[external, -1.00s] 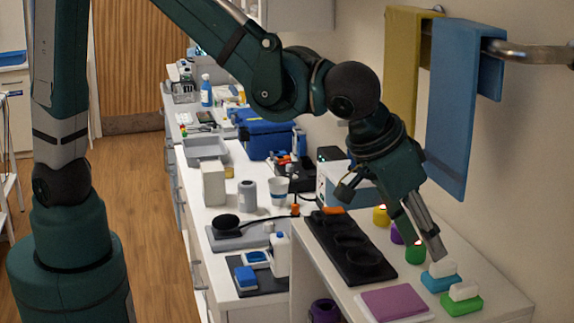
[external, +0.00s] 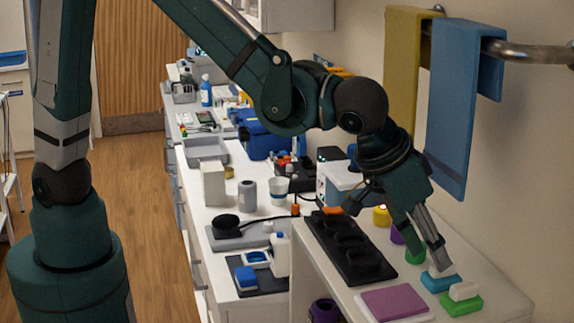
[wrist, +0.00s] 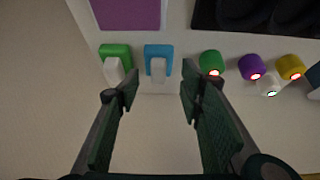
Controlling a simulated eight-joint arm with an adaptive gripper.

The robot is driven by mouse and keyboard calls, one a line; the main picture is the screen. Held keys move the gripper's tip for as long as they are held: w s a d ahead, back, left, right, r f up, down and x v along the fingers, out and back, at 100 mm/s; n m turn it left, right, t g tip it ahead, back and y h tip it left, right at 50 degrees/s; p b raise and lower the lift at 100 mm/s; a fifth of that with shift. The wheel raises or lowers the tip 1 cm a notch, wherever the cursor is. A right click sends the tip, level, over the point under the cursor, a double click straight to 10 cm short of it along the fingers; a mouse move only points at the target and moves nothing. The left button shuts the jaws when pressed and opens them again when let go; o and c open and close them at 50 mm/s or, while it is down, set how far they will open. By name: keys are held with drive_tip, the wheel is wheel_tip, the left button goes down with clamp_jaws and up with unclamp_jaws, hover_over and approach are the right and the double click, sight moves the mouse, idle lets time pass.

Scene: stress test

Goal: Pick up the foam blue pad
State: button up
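The blue pad (external: 437,284) lies on the white counter at the lower right, with a pale block on its top. In the wrist view the blue pad (wrist: 158,51) shows just beyond the gap between my fingers, its pale block pointing toward them. My gripper (wrist: 160,76) is open and empty, with one finger to each side of the pad's line. In the external view my fingers come down at the pad and partly hide its pale block; I cannot tell whether they touch it.
A green pad (external: 461,305) with a pale block lies close beside the blue one. A purple pad (external: 396,302), a black tray (external: 350,250) and green, purple and yellow cylinders (external: 382,216) are nearby. The wall with hanging towels (external: 452,120) rises behind.

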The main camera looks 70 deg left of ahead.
sight(442, 274)
drive_tip(key=shift+f, duration=0.1)
drive_tip(key=shift+x, duration=2.5)
drive_tip(key=shift+d, duration=0.15)
drive_tip(key=shift+c, duration=0.6)
drive_tip(key=c, duration=0.5)
